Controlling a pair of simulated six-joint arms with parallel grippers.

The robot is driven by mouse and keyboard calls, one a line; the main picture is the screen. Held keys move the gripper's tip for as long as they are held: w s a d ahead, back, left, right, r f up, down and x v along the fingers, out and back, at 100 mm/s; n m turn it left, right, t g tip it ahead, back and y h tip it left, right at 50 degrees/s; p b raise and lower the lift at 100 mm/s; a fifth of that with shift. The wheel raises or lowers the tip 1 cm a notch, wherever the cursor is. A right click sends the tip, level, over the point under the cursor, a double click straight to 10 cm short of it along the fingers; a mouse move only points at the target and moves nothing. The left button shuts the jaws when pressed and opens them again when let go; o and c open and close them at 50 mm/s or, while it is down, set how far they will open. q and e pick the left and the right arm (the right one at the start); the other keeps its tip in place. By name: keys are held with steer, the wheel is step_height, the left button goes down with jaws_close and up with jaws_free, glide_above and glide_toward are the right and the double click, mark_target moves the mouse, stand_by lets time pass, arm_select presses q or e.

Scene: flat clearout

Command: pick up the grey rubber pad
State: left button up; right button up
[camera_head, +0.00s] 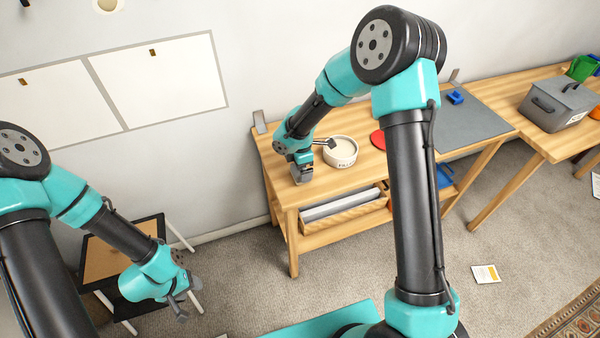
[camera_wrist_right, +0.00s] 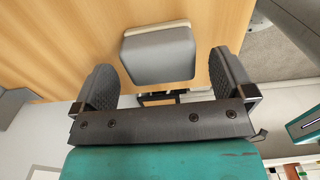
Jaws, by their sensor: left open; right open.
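The grey rubber pad (camera_wrist_right: 158,60) is a thick rounded grey block with a pale edge, lying on the wooden table top. In the right wrist view it lies between the two spread fingers of my right gripper (camera_wrist_right: 161,72), with a gap on each side. In the head view my right gripper (camera_head: 301,168) points down at the table's left end, and the pad there is mostly hidden. My left gripper (camera_head: 182,301) is open and empty, low at the left beside a small dark-framed table.
A white bowl (camera_head: 341,151) with a dark-handled tool stands just right of my right gripper. A red disc (camera_head: 378,139) and a grey mat (camera_head: 464,124) lie farther right. A lidded grey box (camera_head: 557,104) stands on the far-right table. The wall is close behind.

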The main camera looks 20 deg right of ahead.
step_height(320, 180, down, 3)
steer(key=shift+f, duration=0.2)
stand_by(0.4)
steer(key=c, duration=1)
steer(key=shift+r, duration=0.15)
steer(key=shift+r, duration=0.6)
steer(key=shift+s+a+r, duration=0.1)
steer(key=shift+s+r, duration=0.05)
steer(key=shift+r, duration=0.4)
steer(key=shift+s+a+r, duration=0.1)
steer(key=shift+s+r, duration=0.05)
steer(key=shift+r, duration=0.4)
steer(key=s+a, duration=0.2)
steer(key=s, duration=0.5)
steer(key=s+a+r, duration=0.1)
steer(key=s+a, duration=0.1)
steer(key=s, duration=0.5)
steer(key=shift+s+a+r, duration=0.2)
steer(key=shift+s+a, duration=0.1)
steer(key=shift+a, duration=0.1)
